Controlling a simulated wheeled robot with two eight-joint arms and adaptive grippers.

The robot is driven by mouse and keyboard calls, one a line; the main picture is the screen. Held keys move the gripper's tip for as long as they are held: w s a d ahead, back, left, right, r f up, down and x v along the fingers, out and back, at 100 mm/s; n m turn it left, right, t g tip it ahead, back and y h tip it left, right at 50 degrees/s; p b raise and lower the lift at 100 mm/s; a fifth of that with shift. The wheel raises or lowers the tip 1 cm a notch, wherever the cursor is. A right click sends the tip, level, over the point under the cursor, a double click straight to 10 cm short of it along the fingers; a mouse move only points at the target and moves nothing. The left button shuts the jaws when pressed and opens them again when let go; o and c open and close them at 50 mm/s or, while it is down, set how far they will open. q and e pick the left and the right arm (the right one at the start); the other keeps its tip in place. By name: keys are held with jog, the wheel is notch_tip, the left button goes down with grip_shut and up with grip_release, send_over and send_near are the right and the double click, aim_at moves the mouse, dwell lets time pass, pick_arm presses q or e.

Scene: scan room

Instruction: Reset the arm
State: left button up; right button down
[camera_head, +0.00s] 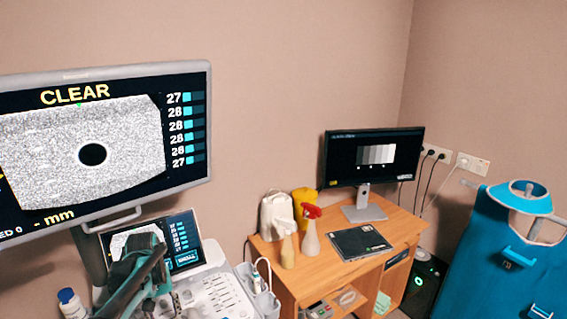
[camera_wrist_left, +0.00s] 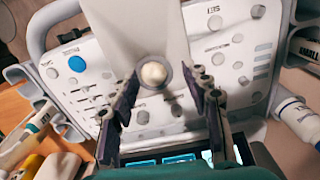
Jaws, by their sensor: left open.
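My left gripper (camera_head: 143,272) is in front of the small touch screen of the ultrasound cart, at the lower left of the head view. In the left wrist view its two dark fingers (camera_wrist_left: 160,82) are spread apart, with nothing held between them. Beyond the fingertips is the cart's white control panel (camera_wrist_left: 95,75), with a pale trackball (camera_wrist_left: 153,73) showing between them. I cannot tell the exact gap between fingertips and panel. My right gripper is in neither view.
A large monitor (camera_head: 85,150) reading CLEAR stands above the touch screen (camera_head: 184,240). A white bottle (camera_head: 72,304) is left of the gripper. A wooden desk (camera_head: 385,235) with a spray bottle (camera_head: 310,238) and monitor (camera_head: 372,158) stands right. A blue apron (camera_head: 500,265) hangs far right.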

pick_arm(q)
jog(key=s+d+r+m+t, duration=0.3)
jog(key=s+d+r, duration=0.4)
jog(key=s+d, duration=0.2)
jog(key=s+d+f+m+t, duration=0.2)
jog(key=s+d+t, duration=0.2)
jog(key=s, duration=0.5)
jog(key=shift+s+d+m, duration=0.15)
jog(key=shift+d+m, duration=0.15)
jog(key=shift+d, duration=0.9)
dwell(1.9)
